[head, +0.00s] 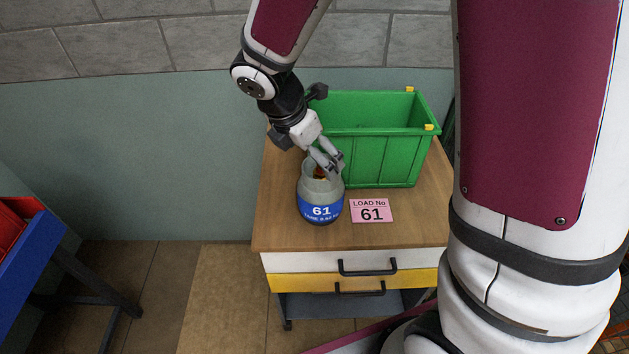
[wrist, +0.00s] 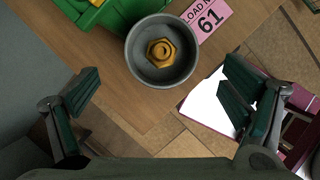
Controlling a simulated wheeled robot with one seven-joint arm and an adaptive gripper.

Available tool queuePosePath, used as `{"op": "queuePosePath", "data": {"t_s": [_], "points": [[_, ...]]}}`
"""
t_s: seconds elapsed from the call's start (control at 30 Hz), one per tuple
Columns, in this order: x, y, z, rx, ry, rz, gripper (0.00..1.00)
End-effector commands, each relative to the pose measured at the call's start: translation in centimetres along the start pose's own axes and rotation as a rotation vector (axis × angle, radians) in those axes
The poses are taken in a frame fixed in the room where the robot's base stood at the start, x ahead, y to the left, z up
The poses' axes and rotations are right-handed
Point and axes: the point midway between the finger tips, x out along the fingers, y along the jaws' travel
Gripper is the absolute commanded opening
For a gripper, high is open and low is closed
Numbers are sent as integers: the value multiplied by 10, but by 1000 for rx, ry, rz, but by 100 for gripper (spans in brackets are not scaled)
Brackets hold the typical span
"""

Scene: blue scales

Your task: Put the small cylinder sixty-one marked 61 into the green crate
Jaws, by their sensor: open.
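The small cylinder marked 61 (head: 321,211) stands upright on the cabinet's wooden top. It is grey with a blue band and a dark base. The wrist view looks down on its round grey collar (wrist: 139,72), with a brass hexagonal fitting inside. My gripper (head: 331,163) is at the cylinder's upper end in the head view, partly hiding the collar. In the wrist view my gripper (wrist: 158,93) has its fingers wide apart, with nothing between them. The green crate (head: 383,158) stands behind and right of the cylinder; its edge shows in the wrist view (wrist: 92,14).
A pink card marked 61 (head: 371,211) lies right of the cylinder on the wooden top (head: 281,229). The cabinet has a white and a yellow drawer with black handles. A blue rack with red bins (head: 30,240) stands at the left. A wall runs behind.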

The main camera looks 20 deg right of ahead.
Motion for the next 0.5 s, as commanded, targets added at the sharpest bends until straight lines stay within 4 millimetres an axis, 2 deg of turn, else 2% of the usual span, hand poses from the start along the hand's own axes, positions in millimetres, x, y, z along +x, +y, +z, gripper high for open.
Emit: {"op": "queuePosePath", "data": {"t_s": [0.17,0.4,0.5], "points": [[14,-2,0,0,1,-4,93],[47,-2,2,-1,1,-2,93],[53,-2,2,1,2,0,93]]}}
